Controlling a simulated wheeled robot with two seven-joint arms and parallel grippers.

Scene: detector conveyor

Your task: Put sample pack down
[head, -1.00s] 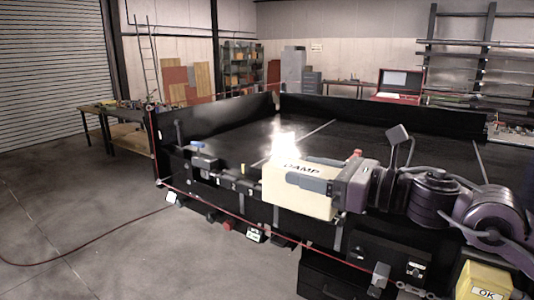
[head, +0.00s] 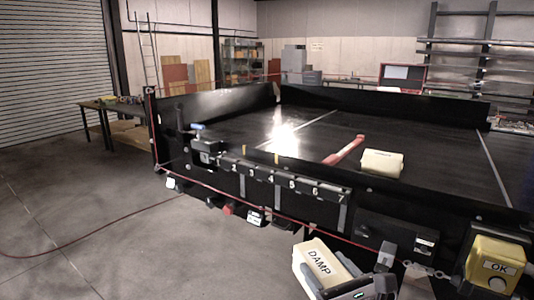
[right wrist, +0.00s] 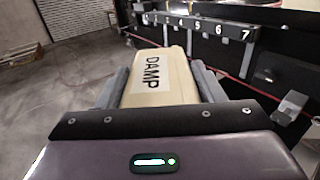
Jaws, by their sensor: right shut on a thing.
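My right gripper (head: 328,274) is shut on the sample pack (head: 316,259), a cream block with a white DAMP label. It holds the pack low at the bottom of the head view, in front of the black conveyor's side. In the right wrist view the pack (right wrist: 160,75) sits between the two grey fingers, label up, tilted in the picture. Its underside and what is below it are hidden. A second cream pack (head: 382,163) lies on the belt, apart from the gripper. My left gripper is not in view.
A rail numbered 2 to 7 (head: 290,182) runs along the conveyor's near side. A yellow OK box (head: 495,264) is at lower right, by a chain.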

